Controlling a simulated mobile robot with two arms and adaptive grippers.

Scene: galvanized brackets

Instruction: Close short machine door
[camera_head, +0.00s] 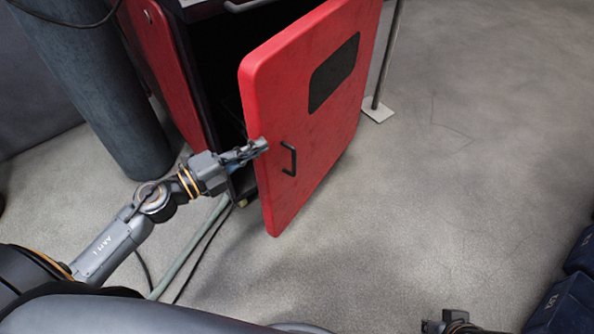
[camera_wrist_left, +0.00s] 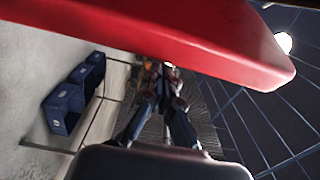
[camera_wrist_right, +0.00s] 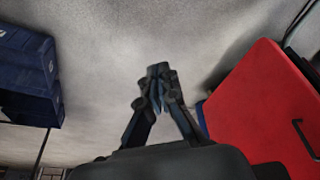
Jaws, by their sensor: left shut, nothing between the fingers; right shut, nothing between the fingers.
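The red machine door (camera_head: 335,125) stands ajar on the dark machine cabinet (camera_head: 215,75) in the head view. It has a dark window and a black handle (camera_head: 289,159). My left gripper (camera_head: 259,147) is shut and empty, with its fingertips at the door's free edge, left of the handle. I cannot tell whether they touch. In the left wrist view the red door (camera_wrist_left: 170,35) spans the top, close above the left gripper (camera_wrist_left: 165,72). My right gripper (camera_wrist_right: 158,75) is shut and empty, away from the door (camera_wrist_right: 262,110), which is at right in its view.
Blue crates (camera_head: 568,300) stand at the lower right, also in the right wrist view (camera_wrist_right: 28,75). A dark blue-grey column (camera_head: 105,95) stands left of the cabinet. A thin post with a foot plate (camera_head: 377,109) is behind the door. The floor right of the door is clear.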

